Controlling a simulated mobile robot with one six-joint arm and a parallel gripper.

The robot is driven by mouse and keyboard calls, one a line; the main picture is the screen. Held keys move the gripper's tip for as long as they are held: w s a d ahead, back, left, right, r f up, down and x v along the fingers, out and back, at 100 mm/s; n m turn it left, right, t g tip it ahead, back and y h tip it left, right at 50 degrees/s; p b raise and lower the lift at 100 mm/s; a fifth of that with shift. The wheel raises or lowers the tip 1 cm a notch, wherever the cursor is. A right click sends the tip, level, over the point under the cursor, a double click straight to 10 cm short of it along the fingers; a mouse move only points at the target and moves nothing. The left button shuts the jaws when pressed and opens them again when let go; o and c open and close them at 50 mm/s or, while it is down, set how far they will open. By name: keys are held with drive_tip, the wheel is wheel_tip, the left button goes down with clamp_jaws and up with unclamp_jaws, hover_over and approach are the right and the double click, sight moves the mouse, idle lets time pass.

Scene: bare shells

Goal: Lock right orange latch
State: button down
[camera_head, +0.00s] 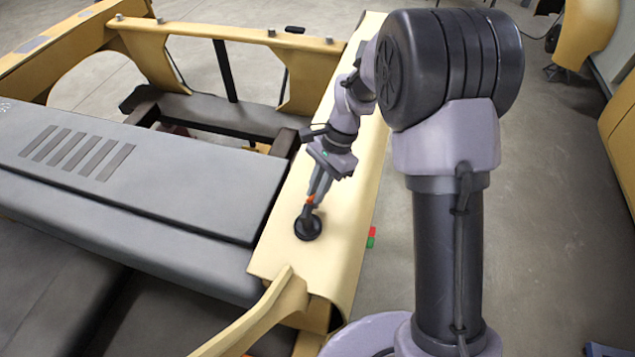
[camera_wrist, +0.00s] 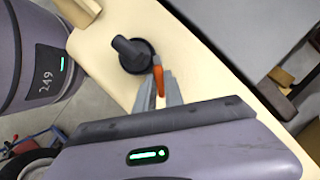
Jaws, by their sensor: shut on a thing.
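The right orange latch shows in the head view as a small orange piece (camera_head: 309,199) at a round black base (camera_head: 308,227) on the yellow panel. In the wrist view the orange lever (camera_wrist: 158,80) lies beside the black knob and round base (camera_wrist: 134,55). My gripper (camera_head: 313,196) reaches down to the latch from above. In the wrist view my gripper (camera_wrist: 160,88) has its fingertips at the orange lever, shut on it. The fingers partly hide the lever's end, and I cannot tell the latch's exact locking angle.
The yellow panel (camera_head: 345,215) carries the latch; a grey ribbed cover (camera_head: 140,175) lies to its left. A yellow frame with bolts (camera_head: 235,40) stands behind. A red and green block (camera_head: 371,237) shows at the panel's right edge. Grey floor is open to the right.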

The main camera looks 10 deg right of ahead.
drive_tip(key=n+p, duration=0.1)
drive_tip(key=n+h+p, duration=0.1)
drive_tip(key=n, duration=0.1)
drive_tip(key=shift+w+r+n+g, duration=0.1)
drive_tip(key=shift+r+n+g, duration=0.1)
drive_tip(key=shift+n+g, duration=0.15)
drive_tip(key=shift+a+f+n+g+h+p, duration=0.1)
drive_tip(key=shift+n+g+h+p, duration=0.2)
drive_tip(key=shift+n+p, duration=0.5)
drive_tip(key=shift+a+n+g+h+p, duration=0.15)
drive_tip(key=shift+n+h+p, duration=0.25)
drive_tip(key=shift+n, duration=0.55)
drive_tip(key=shift+d, duration=0.1)
drive_tip(key=c, duration=1.4)
unclamp_jaws()
drive_tip(key=shift+f, duration=0.1)
drive_tip(key=shift+c, duration=0.2)
drive_tip(key=p+v, duration=0.3)
drive_tip(key=v, duration=1.4)
drive_tip(key=shift+w+r, duration=0.15)
drive_tip(key=shift+r, duration=0.1)
drive_tip(key=shift+d, duration=0.15)
